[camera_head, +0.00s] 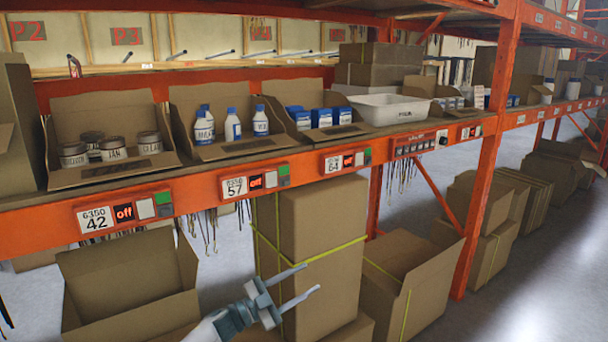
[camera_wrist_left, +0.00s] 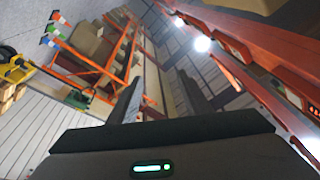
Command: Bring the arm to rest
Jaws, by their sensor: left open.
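My left gripper (camera_head: 289,287) shows at the bottom middle of the head view, in front of the stacked cardboard boxes and below the orange shelf. Its two fingers are spread apart with nothing between them. In the left wrist view the two dark fingers (camera_wrist_left: 162,102) are also apart, with only the distant ceiling and racks behind them. My right gripper is in neither view.
The orange rack shelf (camera_head: 312,165) crosses above the gripper. It holds open cartons of jars (camera_head: 112,148), blue-capped bottles (camera_head: 232,125) and blue boxes (camera_head: 321,117), and a white bin (camera_head: 388,109). An open carton (camera_head: 130,277) stands lower left. Bare floor lies at right.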

